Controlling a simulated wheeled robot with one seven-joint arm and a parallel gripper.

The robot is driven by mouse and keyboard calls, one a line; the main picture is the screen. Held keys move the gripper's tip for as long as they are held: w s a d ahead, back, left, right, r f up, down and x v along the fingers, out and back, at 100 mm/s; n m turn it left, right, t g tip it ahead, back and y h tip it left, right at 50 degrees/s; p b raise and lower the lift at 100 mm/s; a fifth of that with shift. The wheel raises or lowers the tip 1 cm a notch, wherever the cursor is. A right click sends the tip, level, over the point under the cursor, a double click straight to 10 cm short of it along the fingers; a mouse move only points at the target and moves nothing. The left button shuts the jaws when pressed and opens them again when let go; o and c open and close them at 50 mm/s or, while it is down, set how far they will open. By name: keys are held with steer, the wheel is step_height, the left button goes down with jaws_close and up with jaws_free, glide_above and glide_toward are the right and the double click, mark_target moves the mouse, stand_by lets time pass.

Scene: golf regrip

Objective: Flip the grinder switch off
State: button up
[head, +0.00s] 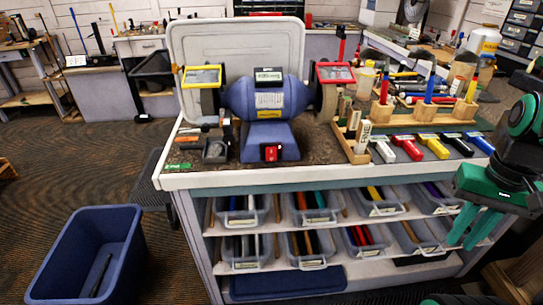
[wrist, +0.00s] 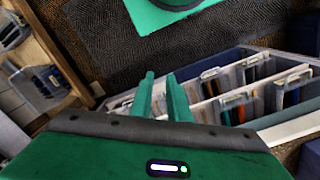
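The blue bench grinder (head: 234,98) stands on the workbench top in the head view, with a wheel and guard at each end. Its red switch (head: 270,153) sits low on the front of the grinder's pedestal. The switch is too small to tell its position. My gripper (head: 462,245) hangs at the right, in front of the bench's shelves and below the bench top, well away from the switch. Its green fingers point down and are apart with nothing between them. In the wrist view my gripper (wrist: 160,75) also shows a gap; the grinder is not in that view.
A wooden block (head: 352,152) and several club grips lie right of the grinder. Wooden stands with coloured grips (head: 430,110) are behind them. Clear bins (head: 312,208) fill the shelves below. A blue tub (head: 85,255) stands on the floor at left. The bench's front edge (head: 300,175) is clear.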

steer(key=shift+s+a+r, duration=0.1)
steer(key=shift+s+r, duration=0.25)
steer(key=shift+r, duration=0.05)
jaws_close()
steer(key=w+a+r+m+t+h, duration=0.1)
steer(key=w+a+r+m, duration=0.2)
steer(key=w+a, duration=0.4)
steer(key=w+a+r+m+t, duration=0.1)
steer(key=w+a+r+m, duration=0.25)
steer(key=w, duration=0.55)
steer(key=w+a+r+m+t, duration=0.1)
steer(key=w+a+r+m, duration=0.1)
steer(key=a, duration=1)
steer(key=w+a+r+m+t+y, duration=0.1)
steer(key=w+a+r+m, duration=0.1)
steer(key=a, duration=1)
steer(key=shift+w+a+m, duration=0.3)
steer(key=shift+a+m, duration=0.05)
steer(key=shift+m, duration=0.2)
